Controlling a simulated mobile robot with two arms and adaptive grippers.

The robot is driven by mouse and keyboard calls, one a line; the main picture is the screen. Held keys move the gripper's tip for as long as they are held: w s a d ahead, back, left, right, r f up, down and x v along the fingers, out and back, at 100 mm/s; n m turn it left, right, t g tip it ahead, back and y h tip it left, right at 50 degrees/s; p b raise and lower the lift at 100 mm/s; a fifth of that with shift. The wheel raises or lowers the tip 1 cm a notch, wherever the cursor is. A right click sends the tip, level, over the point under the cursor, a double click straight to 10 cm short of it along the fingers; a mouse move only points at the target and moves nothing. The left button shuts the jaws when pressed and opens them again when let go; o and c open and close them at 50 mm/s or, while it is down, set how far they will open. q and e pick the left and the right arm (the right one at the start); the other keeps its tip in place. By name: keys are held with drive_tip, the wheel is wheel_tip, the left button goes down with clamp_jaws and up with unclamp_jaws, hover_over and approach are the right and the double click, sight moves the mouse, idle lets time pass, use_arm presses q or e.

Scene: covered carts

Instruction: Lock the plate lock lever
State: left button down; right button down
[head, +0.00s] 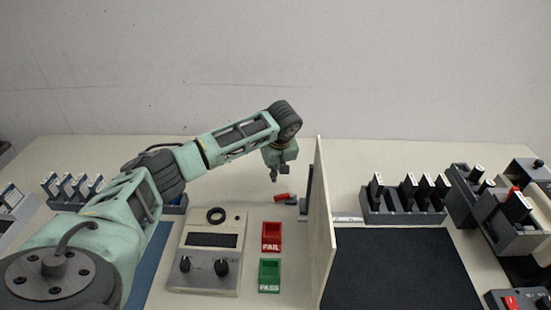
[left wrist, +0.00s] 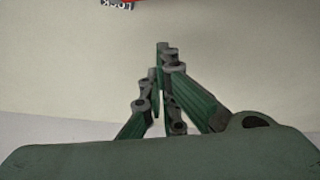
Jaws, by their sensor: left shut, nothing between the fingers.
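The red lock lever (head: 281,197) sits low on the table, left of the upright wooden panel, beside a dark upright plate (head: 307,190). My left gripper (head: 274,178) hangs above and slightly left of the lever, apart from it and pointing down. In the left wrist view its fingers (left wrist: 163,48) are shut together with nothing between them. A label reading LOCK (left wrist: 117,4) shows at the top edge of that view, with a sliver of red beside it; the rest of the lever is cut off there. My right gripper is in neither view.
The wooden panel (head: 322,220) stands close to the right. In front are a red FAIL tray (head: 271,248), a green PASS tray (head: 269,288) and a meter box (head: 210,272). Right of the panel lie a black mat (head: 400,270) and a rack (head: 388,216).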

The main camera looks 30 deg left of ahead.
sight(284, 197)
use_arm(q)
drive_tip(key=shift+x, duration=0.85)
drive_tip(key=shift+s+d+f+p, duration=0.15)
drive_tip(key=shift+s+d+p, duration=0.65)
drive_tip(key=shift+d+p, duration=0.35)
drive_tip(key=shift+s+d, duration=0.4)
drive_tip(key=shift+s, duration=0.05)
drive_tip(key=shift+f, duration=0.1)
drive_tip(key=shift+w, duration=0.1)
